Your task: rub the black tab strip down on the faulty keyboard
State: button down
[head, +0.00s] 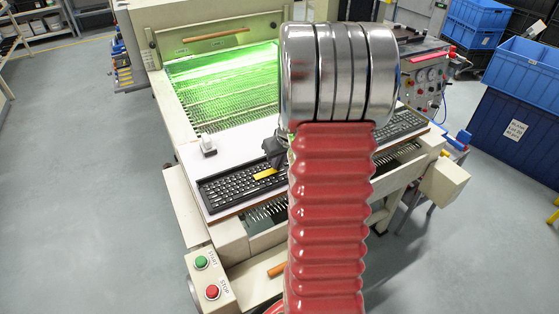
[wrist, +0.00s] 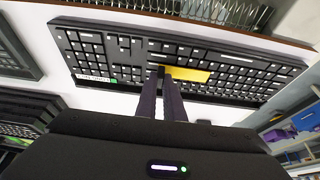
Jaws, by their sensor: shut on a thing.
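A black keyboard (head: 232,188) lies on the white board at the front of the machine, left of my arm; it also fills the top of the wrist view (wrist: 100,52). A yellow strip (wrist: 188,74) with a small black tab (wrist: 161,71) at its left end lies over the keys. The yellow part also shows in the head view (head: 265,174). My gripper (wrist: 162,80) is shut on the black tab, low over the keys. I cannot tell how firmly the strip lies against the keys. In the head view my arm hides part of the keyboard.
A second keyboard (head: 402,127) lies to the right of my arm. A small white object (head: 208,145) stands behind the first keyboard. Behind is the machine's green-lit bed (head: 220,90). Green and red buttons (head: 207,277) are at the front left. Blue crates (head: 515,110) stand at right.

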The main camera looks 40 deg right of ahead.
jog(key=shift+f, duration=0.15)
jog(key=c, duration=1.8)
grip_release()
jog(key=shift+w+r, duration=0.1)
jog(key=shift+r, duration=3.4)
